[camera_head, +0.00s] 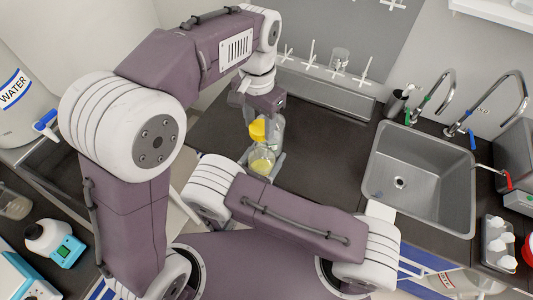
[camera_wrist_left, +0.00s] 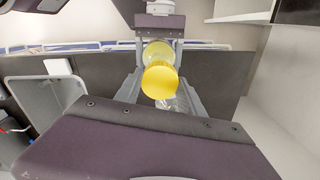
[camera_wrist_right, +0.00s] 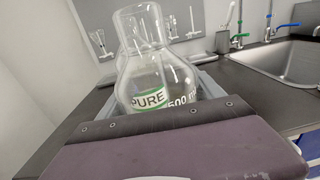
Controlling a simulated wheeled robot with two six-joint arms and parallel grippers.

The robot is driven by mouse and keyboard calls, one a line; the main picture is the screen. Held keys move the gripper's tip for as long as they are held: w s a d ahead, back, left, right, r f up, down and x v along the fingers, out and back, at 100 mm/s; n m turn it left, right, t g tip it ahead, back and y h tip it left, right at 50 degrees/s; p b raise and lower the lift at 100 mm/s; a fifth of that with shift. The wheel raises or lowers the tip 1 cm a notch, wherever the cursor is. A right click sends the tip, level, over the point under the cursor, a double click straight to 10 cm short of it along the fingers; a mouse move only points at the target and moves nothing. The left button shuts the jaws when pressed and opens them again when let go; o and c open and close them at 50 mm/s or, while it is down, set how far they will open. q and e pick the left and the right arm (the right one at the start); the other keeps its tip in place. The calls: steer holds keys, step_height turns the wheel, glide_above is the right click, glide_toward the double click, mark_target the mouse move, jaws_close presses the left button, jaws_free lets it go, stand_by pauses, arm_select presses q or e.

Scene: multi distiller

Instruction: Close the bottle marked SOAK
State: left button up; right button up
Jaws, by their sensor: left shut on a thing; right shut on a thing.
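A clear glass bottle (camera_wrist_right: 150,75) with a narrow neck bears a green label reading PURE and a 500 ml mark. My right gripper (camera_head: 265,167) is shut on it; yellow shows in its lower part in the head view. My left gripper (camera_head: 265,112) is above it, shut on a round yellow piece (camera_head: 258,130), with clear glass beside it. The yellow piece also shows between the fingers in the left wrist view (camera_wrist_left: 160,82). It looks like a cap, but I cannot tell for sure. No marking SOAK is readable in any view.
A sink (camera_head: 415,180) with taps is at the right. A glass beaker (camera_head: 340,58) and pegs are at the back. The dark counter (camera_head: 325,140) between is clear.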

mark_target(261, 146)
arm_select(q)
steer(key=shift+s, duration=0.1)
steer(key=shift+f, duration=2)
steer(key=shift+f, duration=0.1)
steer(key=shift+f, duration=0.8)
steer(key=shift+f, duration=0.55)
